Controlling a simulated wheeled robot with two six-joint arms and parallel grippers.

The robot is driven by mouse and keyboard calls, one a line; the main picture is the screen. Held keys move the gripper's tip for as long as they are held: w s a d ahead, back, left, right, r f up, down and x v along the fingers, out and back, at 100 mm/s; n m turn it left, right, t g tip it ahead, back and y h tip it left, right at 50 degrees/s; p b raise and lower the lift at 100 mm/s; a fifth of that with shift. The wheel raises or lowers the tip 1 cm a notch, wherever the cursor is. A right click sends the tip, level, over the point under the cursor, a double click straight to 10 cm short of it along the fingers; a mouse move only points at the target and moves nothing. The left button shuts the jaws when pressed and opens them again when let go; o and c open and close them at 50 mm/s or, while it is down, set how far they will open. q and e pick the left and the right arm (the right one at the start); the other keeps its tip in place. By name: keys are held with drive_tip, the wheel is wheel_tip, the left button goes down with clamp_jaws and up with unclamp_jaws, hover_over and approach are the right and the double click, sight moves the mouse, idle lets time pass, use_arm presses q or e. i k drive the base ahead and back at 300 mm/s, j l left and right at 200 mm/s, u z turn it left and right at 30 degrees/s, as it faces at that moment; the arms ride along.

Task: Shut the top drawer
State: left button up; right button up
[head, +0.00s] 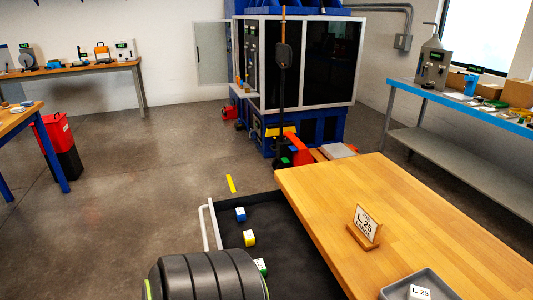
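The top drawer (285,228) is pulled out to the left from under the wooden workbench top (420,215). It has a dark interior and a pale bar handle (204,228) along its left side. Inside it lie a blue and white block (240,214), a yellow and white block (249,238) and a green and white block (261,266). A dark ribbed part of my own body covers the near left part of the drawer. Neither of my grippers shows in the head view.
A sign on a wooden stand (365,227) and a grey tray (443,285) with a label block sit on the benchtop. Open floor (150,180) lies left of the drawer. A large blue enclosed machine (330,60) stands behind; a blue-edged bench (440,90) is at right.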

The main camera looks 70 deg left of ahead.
sight(296, 269)
drive_tip(key=u, duration=0.5)
drive_tip(key=j+u, duration=0.1)
drive_tip(key=u, duration=0.35)
drive_tip(key=k+j+u, duration=0.1)
drive_tip(key=u, duration=0.4)
drive_tip(key=j+u, duration=0.1)
drive_tip(key=u, duration=0.85)
